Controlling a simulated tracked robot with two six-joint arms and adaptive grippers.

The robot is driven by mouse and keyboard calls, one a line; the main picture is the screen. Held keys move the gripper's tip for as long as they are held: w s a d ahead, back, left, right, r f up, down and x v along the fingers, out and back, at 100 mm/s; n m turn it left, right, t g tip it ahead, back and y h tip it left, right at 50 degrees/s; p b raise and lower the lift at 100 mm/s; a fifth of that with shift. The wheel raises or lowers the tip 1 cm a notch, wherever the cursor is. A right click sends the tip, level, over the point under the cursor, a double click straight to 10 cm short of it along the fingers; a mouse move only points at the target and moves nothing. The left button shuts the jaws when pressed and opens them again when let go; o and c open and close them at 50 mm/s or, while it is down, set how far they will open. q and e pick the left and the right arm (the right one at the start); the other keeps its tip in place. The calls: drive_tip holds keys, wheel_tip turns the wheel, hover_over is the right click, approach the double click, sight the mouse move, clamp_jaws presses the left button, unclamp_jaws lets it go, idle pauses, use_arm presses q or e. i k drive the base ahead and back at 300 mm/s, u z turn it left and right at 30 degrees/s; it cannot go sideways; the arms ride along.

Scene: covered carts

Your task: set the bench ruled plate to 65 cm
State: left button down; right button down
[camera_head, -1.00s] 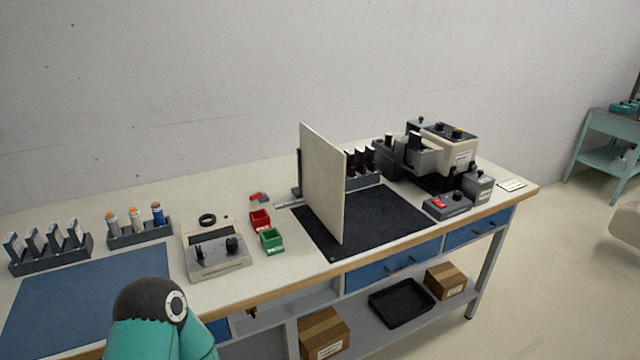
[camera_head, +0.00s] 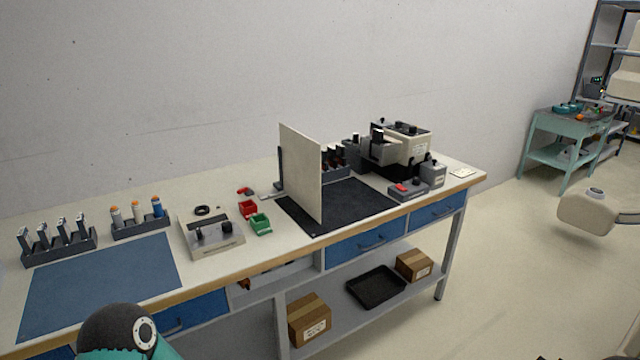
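A workbench (camera_head: 262,265) stands against the wall. An upright cream plate (camera_head: 301,175) stands on it at the left part of a black mat (camera_head: 350,207). A metal strip (camera_head: 266,196) lies at the plate's left side. No ruled marks or numbers are legible, so I cannot read a setting in cm. My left gripper is not in view; only a teal and black link of my arm shows at the bottom left, in front of the bench. Dark shapes cut off at the bottom right edge may be part of my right gripper, and its state does not show.
On the bench are a blue mat (camera_head: 102,284), racks, a control box (camera_head: 213,238), red and green bins (camera_head: 261,224), and a beige machine (camera_head: 402,150). Cartons (camera_head: 310,318) and a black tray (camera_head: 376,286) sit on the lower shelf.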

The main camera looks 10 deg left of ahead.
sight(299, 156)
drive_tip(key=z, duration=0.2)
drive_tip(key=i, duration=1.15)
drive_tip(key=z, duration=0.15)
